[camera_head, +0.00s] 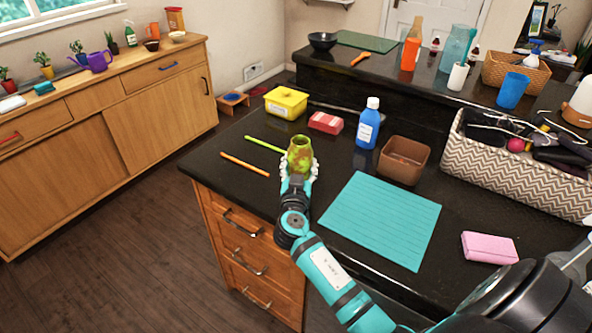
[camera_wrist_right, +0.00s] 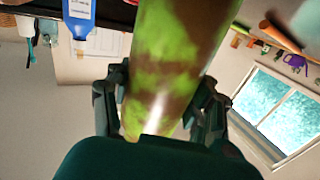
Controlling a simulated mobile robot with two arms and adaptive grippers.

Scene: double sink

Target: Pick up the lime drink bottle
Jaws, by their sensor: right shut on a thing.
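A lime-green bottle (camera_head: 300,153) with brown patches and a narrower neck is at the near-left part of the black counter. My right gripper (camera_head: 298,174) is shut around its lower part. In the right wrist view the bottle (camera_wrist_right: 170,60) fills the middle, between the two dark fingers of my right gripper (camera_wrist_right: 160,105). Its base is hidden by the gripper, so I cannot tell whether it touches the counter. A white scalloped item (camera_head: 315,168) shows beside the gripper. My left gripper is not in view.
Green (camera_head: 264,144) and orange (camera_head: 245,164) sticks lie left of the bottle. A yellow tub (camera_head: 286,103), red packet (camera_head: 326,123), blue bottle (camera_head: 368,124) and brown box (camera_head: 404,158) stand behind and right. A teal mat (camera_head: 382,218) lies right of my right arm.

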